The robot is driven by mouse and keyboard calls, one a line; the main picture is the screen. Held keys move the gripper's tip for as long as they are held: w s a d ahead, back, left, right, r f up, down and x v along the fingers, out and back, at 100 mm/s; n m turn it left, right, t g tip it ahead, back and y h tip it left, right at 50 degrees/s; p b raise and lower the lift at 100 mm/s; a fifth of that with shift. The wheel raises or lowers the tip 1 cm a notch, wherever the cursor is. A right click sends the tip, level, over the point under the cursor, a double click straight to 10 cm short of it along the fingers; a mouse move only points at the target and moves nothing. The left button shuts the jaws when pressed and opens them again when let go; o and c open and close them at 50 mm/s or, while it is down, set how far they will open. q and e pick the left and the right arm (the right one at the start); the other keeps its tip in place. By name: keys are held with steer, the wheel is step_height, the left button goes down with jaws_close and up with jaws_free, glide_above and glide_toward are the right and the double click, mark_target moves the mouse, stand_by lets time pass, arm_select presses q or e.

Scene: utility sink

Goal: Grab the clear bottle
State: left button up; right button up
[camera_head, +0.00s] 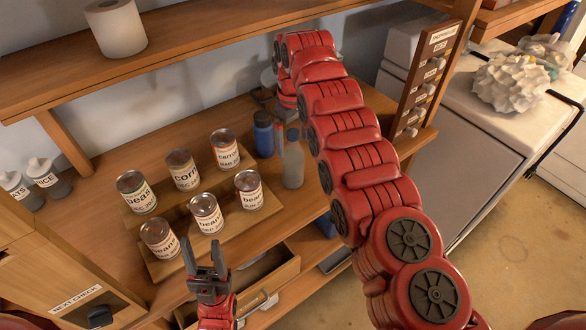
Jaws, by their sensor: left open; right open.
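The clear bottle (292,164) stands upright on the wooden shelf, right of a blue bottle (263,136) and beside my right arm, which covers the area to its right. My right gripper (284,112) hangs from the far end of that arm, just above or behind the bottle's top. It is small and partly hidden, and I cannot tell whether it touches the bottle. It is open. My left gripper (206,262) is open and empty, with its fingers pointing up, in front of the cans and well away from the bottle.
Several labelled cans (183,170) stand on a stepped wooden rack left of the bottles. A paper roll (117,28) sits on the upper shelf. An open drawer (270,285) is below the shelf. Jars (47,178) stand at left; a white appliance (470,150) is at right.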

steer(key=shift+s+f+p, duration=0.25)
steer(key=shift+f+p, duration=0.25)
steer(key=shift+p, duration=0.2)
step_height(320, 180, down, 3)
steer(key=shift+p, duration=0.95)
steer(key=shift+f, duration=0.4)
steer(key=shift+c, duration=0.3)
jaws_close()
